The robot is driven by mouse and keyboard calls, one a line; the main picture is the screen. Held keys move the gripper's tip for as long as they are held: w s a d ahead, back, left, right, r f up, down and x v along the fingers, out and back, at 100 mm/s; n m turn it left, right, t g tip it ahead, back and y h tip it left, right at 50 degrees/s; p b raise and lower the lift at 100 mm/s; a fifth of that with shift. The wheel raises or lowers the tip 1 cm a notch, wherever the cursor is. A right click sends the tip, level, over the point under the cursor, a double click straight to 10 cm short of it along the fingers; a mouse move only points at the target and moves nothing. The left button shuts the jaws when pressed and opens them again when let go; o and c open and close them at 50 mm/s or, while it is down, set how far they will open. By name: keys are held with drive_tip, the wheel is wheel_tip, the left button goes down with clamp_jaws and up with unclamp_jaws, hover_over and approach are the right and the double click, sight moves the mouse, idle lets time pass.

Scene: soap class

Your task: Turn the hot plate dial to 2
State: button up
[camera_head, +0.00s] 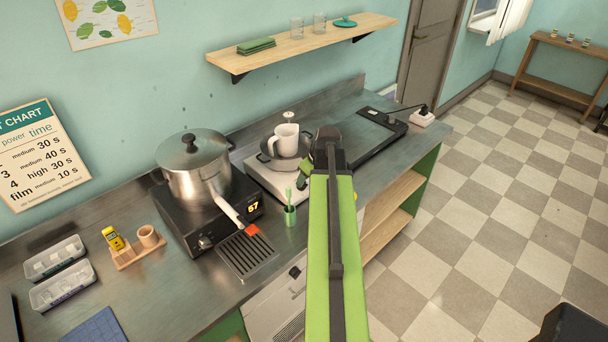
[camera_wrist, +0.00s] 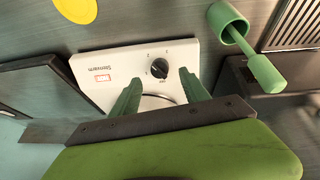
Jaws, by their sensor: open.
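The white hot plate (camera_head: 262,184) stands on the steel counter under a dark pan holding a white mug. In the wrist view its white front panel (camera_wrist: 125,63) carries printed lettering, a small red-marked label and a round black dial (camera_wrist: 159,68). Small marks surround the dial, with what looks like OFF at its lower side; its exact setting is too small to read. My gripper (camera_wrist: 158,79) is open, its green fingers on either side below the dial in the picture; I cannot tell whether they touch it. In the head view my arm hides the dial.
A black cooker with a steel pot (camera_head: 193,170) stands left. A flat black appliance (camera_head: 365,130) lies right, and a yellow disc (camera_wrist: 76,8) lies nearby.

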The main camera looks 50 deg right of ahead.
drive_tip(key=d+p+v, duration=0.1)
drive_tip(key=p+v, duration=0.8)
drive_tip(key=v, duration=0.2)
drive_tip(key=shift+s+a+r, duration=0.2)
drive_tip(key=shift+a+r, duration=0.2)
drive_tip(key=shift+a, duration=0.1)
